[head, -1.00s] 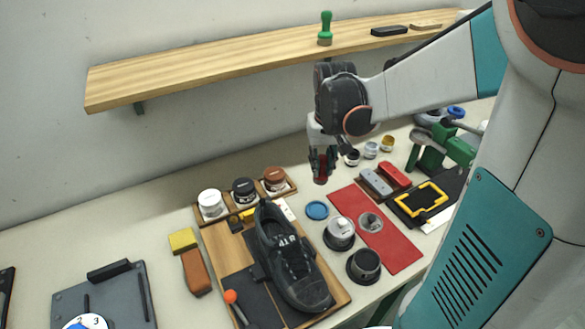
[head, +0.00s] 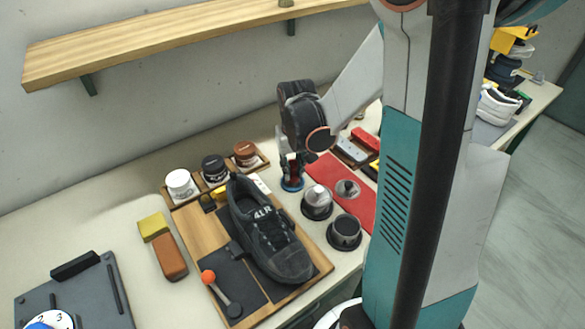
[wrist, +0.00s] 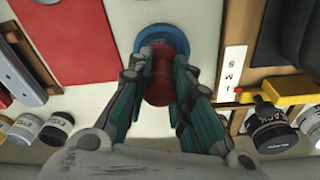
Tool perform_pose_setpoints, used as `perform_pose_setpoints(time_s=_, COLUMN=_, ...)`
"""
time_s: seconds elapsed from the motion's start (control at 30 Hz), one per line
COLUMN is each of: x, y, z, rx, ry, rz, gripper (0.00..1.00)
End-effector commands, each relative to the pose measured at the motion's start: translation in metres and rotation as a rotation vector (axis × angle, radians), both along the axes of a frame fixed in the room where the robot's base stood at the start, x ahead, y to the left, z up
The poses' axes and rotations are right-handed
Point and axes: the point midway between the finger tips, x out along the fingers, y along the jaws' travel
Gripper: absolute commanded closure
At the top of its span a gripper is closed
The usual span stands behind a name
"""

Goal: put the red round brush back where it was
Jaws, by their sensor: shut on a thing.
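My gripper (head: 291,174) points down just behind the red mat's left end. Its fingers, also seen in the wrist view (wrist: 161,84), are shut on the red round brush (wrist: 159,88), whose red body shows between them. In the head view only a bit of red (head: 292,159) shows. A blue disc (wrist: 163,36) lies at the brush's far end in the wrist view, and its rim shows below the fingers in the head view (head: 292,186). I cannot tell whether the brush touches it.
A black shoe (head: 268,235) lies on a wooden board to the left front. Two dark round brushes or tins (head: 317,202) (head: 345,232) stand close to the right. Jars (head: 214,168) stand in a wooden rack at left. A red mat (head: 330,170) lies to the right.

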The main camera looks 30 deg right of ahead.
Motion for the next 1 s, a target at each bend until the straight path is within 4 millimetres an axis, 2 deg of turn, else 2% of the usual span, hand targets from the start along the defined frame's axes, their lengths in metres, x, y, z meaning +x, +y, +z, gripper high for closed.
perform_pose_setpoints(time_s=0.27, x=0.000, y=0.000, z=-0.003, rx=0.000, ry=0.000, rz=0.000, gripper=1.00)
perform_pose_setpoints(time_s=0.3, x=0.000, y=0.000, z=-0.002, rx=0.000, ry=0.000, rz=0.000, gripper=0.71)
perform_pose_setpoints(time_s=0.37, x=0.000, y=0.000, z=-0.002, rx=0.000, ry=0.000, rz=0.000, gripper=0.59)
perform_pose_setpoints(time_s=0.77, x=0.000, y=0.000, z=0.001, rx=0.000, ry=0.000, rz=0.000, gripper=0.59)
perform_pose_setpoints(time_s=0.87, x=-0.001, y=0.000, z=0.011, rx=0.000, ry=0.000, rz=0.000, gripper=0.59)
perform_pose_setpoints(time_s=1.0, x=-0.005, y=0.002, z=0.038, rx=0.000, ry=0.000, rz=0.000, gripper=0.59)
